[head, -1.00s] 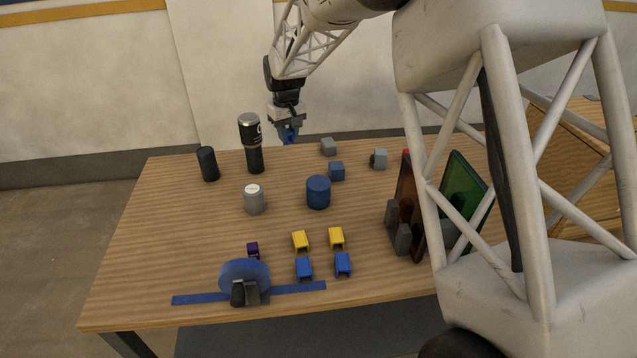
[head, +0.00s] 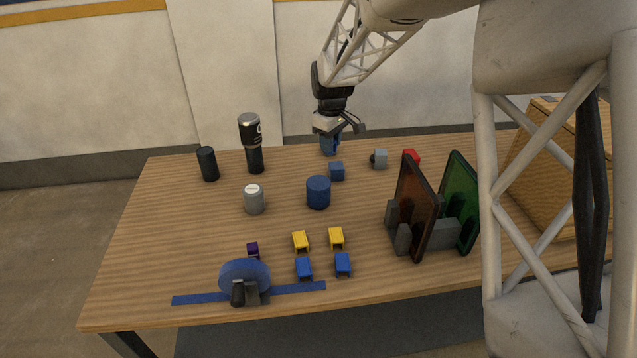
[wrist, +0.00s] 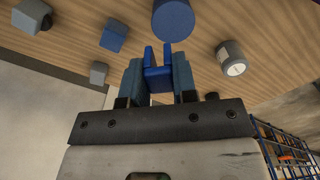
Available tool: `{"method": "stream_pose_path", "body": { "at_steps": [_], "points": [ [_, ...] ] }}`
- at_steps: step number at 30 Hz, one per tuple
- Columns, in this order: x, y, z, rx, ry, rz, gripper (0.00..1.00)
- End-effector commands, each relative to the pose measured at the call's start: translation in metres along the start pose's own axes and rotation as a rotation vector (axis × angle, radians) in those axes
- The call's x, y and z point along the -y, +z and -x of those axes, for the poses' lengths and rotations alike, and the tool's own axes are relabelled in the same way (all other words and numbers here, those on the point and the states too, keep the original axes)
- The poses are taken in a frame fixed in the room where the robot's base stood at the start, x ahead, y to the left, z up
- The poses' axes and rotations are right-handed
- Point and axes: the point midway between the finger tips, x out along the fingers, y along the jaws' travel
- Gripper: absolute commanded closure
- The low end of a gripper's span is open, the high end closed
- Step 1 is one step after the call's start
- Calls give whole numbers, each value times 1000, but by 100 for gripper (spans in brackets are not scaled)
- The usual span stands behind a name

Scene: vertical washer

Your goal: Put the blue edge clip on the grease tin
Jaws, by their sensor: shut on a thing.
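My gripper (head: 330,148) is shut on a blue U-shaped clip (wrist: 158,76), above the back of the table. The clip sits between the fingertips in the wrist view, its two prongs pointing away from the palm. In the head view I cannot separate the clip from the fingers. A grey tin with a white top (head: 254,199) stands upright left of the table's middle; it also shows in the wrist view (wrist: 232,60). A short blue cylinder (head: 318,193) stands to its right. I cannot tell for certain which one is the grease tin. The clip is apart from both.
A blue cube (head: 336,172) and a grey block (head: 379,159) lie near my gripper. A tall black flask (head: 251,145) and a dark cylinder (head: 208,164) stand back left. Upright panels (head: 412,210) stand right. Yellow clips (head: 300,240) and blue clips (head: 304,268) lie in front.

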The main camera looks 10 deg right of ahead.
Motion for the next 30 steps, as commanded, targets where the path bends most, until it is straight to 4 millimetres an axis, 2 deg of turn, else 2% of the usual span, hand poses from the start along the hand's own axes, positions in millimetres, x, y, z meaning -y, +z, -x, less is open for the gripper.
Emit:
{"method": "stream_pose_path", "body": {
  "at_steps": [12,18,24,30],
  "points": [
    [72,57,-36,1,-1,475,95],
    [100,80,-50,0,-1,665,95],
    [116,94,-58,0,-1,774,95],
    [120,98,-60,0,0,803,95]
  ]
}}
